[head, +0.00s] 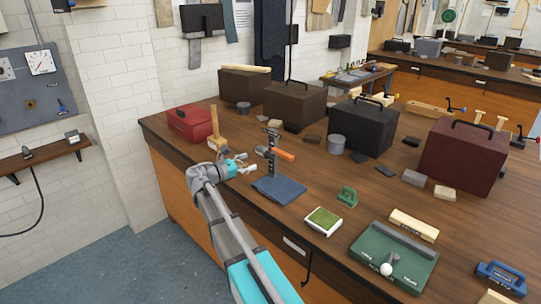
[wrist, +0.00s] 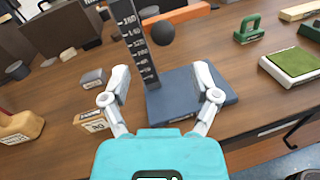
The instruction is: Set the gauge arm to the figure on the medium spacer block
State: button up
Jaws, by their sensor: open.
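The height gauge has a dark blue base (head: 279,190) and an upright dark post with white figures (wrist: 139,45). Its orange gauge arm (head: 284,154) sticks out sideways from high on the post; it also shows at the top of the wrist view (wrist: 180,14), with a round black knob (wrist: 162,33) below it. In the wrist view a wooden block with a dark figure label (wrist: 92,121) and a grey block (wrist: 93,78) lie left of the gauge; the figure is too small to read surely. My gripper (head: 248,167) is open and empty, just left of the post; its fingers (wrist: 162,72) point toward the gauge.
A larger wooden piece (wrist: 20,127) lies at the left of the wrist view. A red box (head: 190,123) stands at the bench's left end. A green pad (head: 323,220), green-handled item (head: 347,196) and green tray (head: 372,250) lie right of the gauge. Dark cases stand behind.

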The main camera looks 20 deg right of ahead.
aim_at(267, 155)
jog(key=d, duration=0.2)
jog(key=w+d, duration=0.1)
jog(key=d, duration=0.5)
jog(key=shift+w+d, duration=0.15)
grip_shut()
dwell(0.3)
